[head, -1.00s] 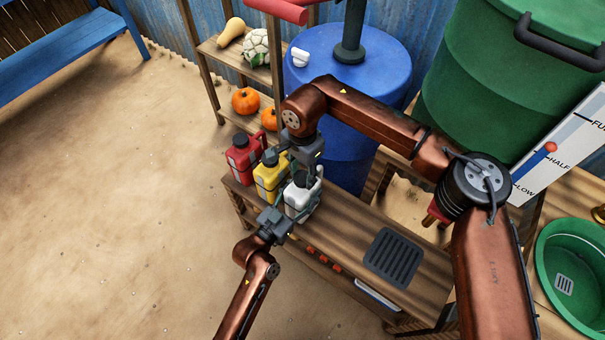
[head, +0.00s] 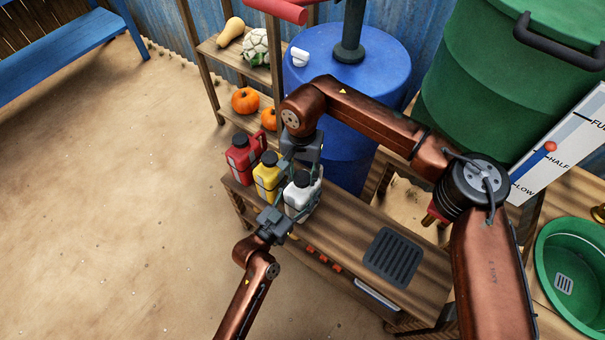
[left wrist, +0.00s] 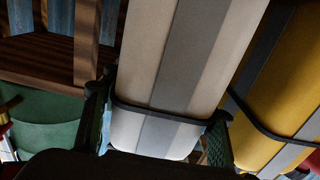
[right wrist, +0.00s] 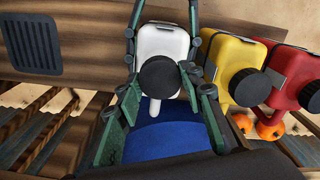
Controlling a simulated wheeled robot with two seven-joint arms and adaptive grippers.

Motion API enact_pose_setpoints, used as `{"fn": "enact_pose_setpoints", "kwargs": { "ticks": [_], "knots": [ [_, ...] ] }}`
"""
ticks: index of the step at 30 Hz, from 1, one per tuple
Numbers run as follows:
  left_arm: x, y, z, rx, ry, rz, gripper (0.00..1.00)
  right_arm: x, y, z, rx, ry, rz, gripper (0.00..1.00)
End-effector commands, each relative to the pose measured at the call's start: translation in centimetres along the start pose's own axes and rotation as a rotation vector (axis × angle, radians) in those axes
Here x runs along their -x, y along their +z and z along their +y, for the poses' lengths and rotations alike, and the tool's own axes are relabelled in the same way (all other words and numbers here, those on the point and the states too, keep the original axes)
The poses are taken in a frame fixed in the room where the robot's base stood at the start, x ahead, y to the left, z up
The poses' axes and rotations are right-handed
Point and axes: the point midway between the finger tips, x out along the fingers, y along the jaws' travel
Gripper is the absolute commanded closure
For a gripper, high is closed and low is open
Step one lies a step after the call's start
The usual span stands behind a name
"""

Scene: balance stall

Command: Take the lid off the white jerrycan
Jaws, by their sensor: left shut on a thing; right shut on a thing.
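The white jerrycan (head: 299,201) stands upright at the near edge of a wooden bench, and its black lid (head: 301,179) is over its neck. My right gripper (right wrist: 160,70) reaches down from above, with its fingers on both sides of the lid and shut on it. I cannot tell whether the lid has come loose. My left gripper (head: 277,219) is shut on the lower body of the white jerrycan from the near side. In the left wrist view its fingers flank the can's white body (left wrist: 140,135) with a grey stripe.
A yellow jerrycan (head: 265,178) and a red jerrycan (head: 240,160) stand close on the left. A dark slotted mat (head: 393,257) lies on the bench (head: 345,235) to the right. A blue barrel (head: 350,150) stands behind. The bench between can and mat is clear.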

Motion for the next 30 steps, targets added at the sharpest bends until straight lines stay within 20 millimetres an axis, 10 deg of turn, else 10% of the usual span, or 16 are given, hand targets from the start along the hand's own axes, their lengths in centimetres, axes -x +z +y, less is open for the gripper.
{"fn": "enact_pose_setpoints", "kwargs": {
  "ticks": [30],
  "knots": [
    [0.1,0.5,0.0,0.001,0.001,-0.009,1.00,2.2,0.0,0.0,-0.001,-0.001,0.000,0.94]
  ]
}}
